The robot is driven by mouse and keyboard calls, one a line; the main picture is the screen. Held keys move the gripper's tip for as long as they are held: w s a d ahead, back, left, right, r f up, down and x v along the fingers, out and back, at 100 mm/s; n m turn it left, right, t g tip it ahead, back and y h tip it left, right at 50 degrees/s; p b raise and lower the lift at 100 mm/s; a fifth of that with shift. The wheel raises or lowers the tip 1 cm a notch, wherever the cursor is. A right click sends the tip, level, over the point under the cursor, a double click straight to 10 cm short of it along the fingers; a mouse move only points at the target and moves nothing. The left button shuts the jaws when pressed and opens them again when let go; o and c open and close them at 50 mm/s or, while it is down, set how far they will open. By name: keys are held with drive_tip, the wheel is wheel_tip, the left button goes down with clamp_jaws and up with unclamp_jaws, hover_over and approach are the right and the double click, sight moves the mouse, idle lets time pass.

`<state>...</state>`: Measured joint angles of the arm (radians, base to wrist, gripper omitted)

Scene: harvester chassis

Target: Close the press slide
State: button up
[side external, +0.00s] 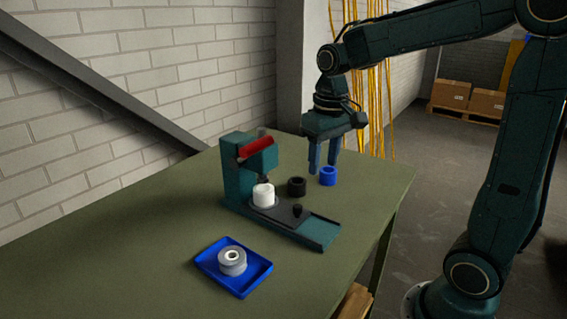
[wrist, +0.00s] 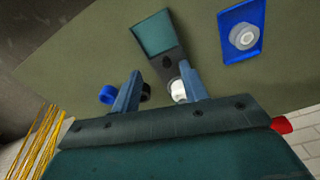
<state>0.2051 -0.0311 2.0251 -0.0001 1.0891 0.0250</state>
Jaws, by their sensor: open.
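The teal press (side external: 237,180) stands on the green table, with a red handle (side external: 256,146) at its top.
A black ring (side external: 296,187) and a blue ring (side external: 328,176) sit on the table behind the press, near my fingers. A blue tray (side external: 210,263) holding a grey and white round part (side external: 232,261) lies in front. The table's left side is clear.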

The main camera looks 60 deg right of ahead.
drive_tip(key=s+a+r+n+t, duration=0.1)
drive_tip(key=s+a+t, duration=0.1)
drive_tip(key=s, duration=0.5)
drive_tip(key=s+a+r+n+t, duration=0.1)
drive_tip(key=s+a+t, duration=0.2)
drive_tip(key=s, duration=0.4)
drive_tip(key=shift+a+n, duration=0.3)
drive_tip(key=shift+a, duration=0.5)
idle(1.5)
